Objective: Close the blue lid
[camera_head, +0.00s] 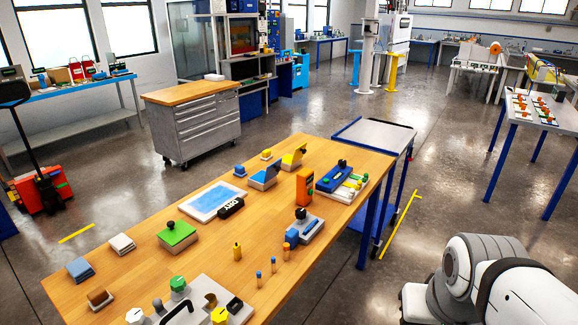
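A small box with a blue lid (266,173) stands on the wooden table (130,270), right of the table's middle. The blue lid looks raised and tilted open. My gripper is not in view. Only part of my arm shows at the bottom right, well apart from the box and off the table's right side.
A box with a raised yellow lid (295,157) stands just behind. Nearby are a blue-topped tray (212,201), a black DRY block (230,208), an orange device (305,187) and a green-lidded box (177,235). A blue-framed cart (375,133) stands behind the table.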

